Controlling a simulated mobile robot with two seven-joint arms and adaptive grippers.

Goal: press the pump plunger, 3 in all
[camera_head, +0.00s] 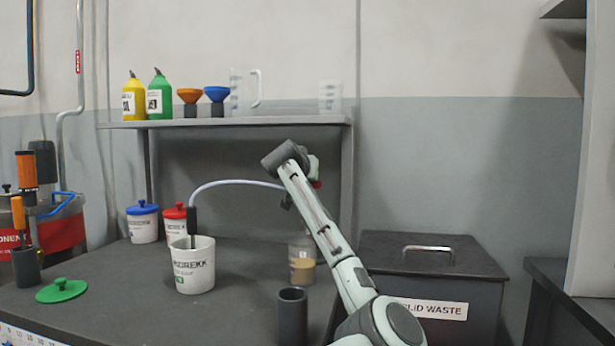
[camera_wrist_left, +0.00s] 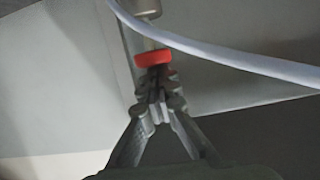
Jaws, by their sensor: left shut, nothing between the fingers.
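In the left wrist view, the red plunger knob (camera_wrist_left: 154,58) sits on a pale shaft that runs up to a grey pump body (camera_wrist_left: 146,9). My left gripper (camera_wrist_left: 158,82) is shut and empty, its fingertips right at the knob; I cannot tell whether they touch it. In the head view my arm rises from the lower right, and its forearm hides the fingers and most of the pump. A bit of red (camera_head: 317,184) shows just right of the forearm. A pale hose (camera_head: 235,182) arcs from a white labelled bucket (camera_head: 194,276) toward the arm. My right gripper is not in view.
A clear bottle with tan contents (camera_head: 302,271) and a dark open cup (camera_head: 292,312) stand near the forearm. A green lid (camera_head: 61,290) lies at the left. Blue-lidded (camera_head: 143,225) and red-lidded (camera_head: 174,226) tubs stand behind the bucket. A waste bin (camera_head: 432,262) stands right.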

